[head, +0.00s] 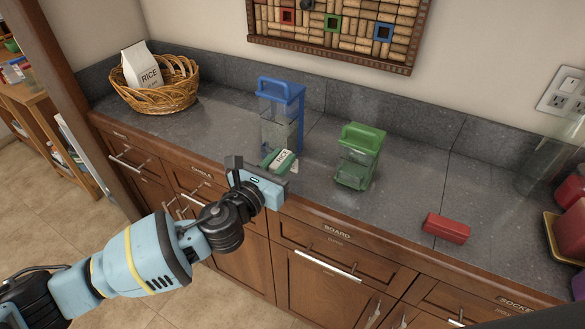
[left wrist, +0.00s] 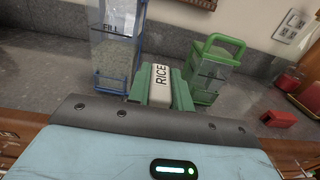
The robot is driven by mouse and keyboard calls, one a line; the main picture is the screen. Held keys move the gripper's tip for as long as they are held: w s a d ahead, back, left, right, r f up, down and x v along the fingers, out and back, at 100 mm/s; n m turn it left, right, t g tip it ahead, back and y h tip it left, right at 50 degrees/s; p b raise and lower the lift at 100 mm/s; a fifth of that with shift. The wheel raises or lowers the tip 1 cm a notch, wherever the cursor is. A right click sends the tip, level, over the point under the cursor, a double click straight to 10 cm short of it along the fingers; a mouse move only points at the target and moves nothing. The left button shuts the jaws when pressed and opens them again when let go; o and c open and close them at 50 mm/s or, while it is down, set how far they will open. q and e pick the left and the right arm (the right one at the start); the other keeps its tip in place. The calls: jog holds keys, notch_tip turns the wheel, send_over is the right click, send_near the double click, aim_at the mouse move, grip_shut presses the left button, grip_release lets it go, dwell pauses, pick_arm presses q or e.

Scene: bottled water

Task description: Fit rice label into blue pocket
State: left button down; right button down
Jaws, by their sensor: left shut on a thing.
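The rice label (left wrist: 159,75) is a white block with RICE on it, and it also shows in the head view (head: 285,160). My left gripper (head: 278,164) is shut on it, with green fingers at its two sides, above the counter's front edge. A tall clear container with a blue handle and frame (head: 281,90) stands just behind the label; grey-white contents show in its lower part. It also shows in the left wrist view (left wrist: 116,50), marked FILL. A small blue square frame (head: 383,32) is on the cork board. My right gripper is out of view.
A green-handled clear container (head: 358,158) stands to the right of the label. A red block (head: 445,228) lies farther right. A wicker basket (head: 155,95) holds a rice bag (head: 146,68) at the left. Bare counter (head: 410,195) lies between the green container and red block.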

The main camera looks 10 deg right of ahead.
pick_arm(q)
jog(key=shift+w+a, duration=0.1)
jog(key=shift+a, duration=0.55)
jog(key=shift+s+a+y, duration=0.25)
jog(key=shift+s+y, duration=0.05)
jog(key=shift+s, duration=0.1)
jog(key=s+a+r+n+t+y, duration=0.1)
jog(key=s+a+n+y, duration=0.2)
jog(key=a, duration=0.8)
jog(key=s+a+n+t+y, duration=0.2)
jog(key=s+a+n+y, duration=0.2)
jog(key=s+a+y, duration=0.3)
jog(key=s+a, duration=0.1)
jog(key=a, duration=0.3)
jog(key=shift+s+a+r, duration=0.15)
jog(key=shift+a+r, duration=0.2)
jog(key=shift+a, duration=0.05)
jog(key=shift+d, duration=0.15)
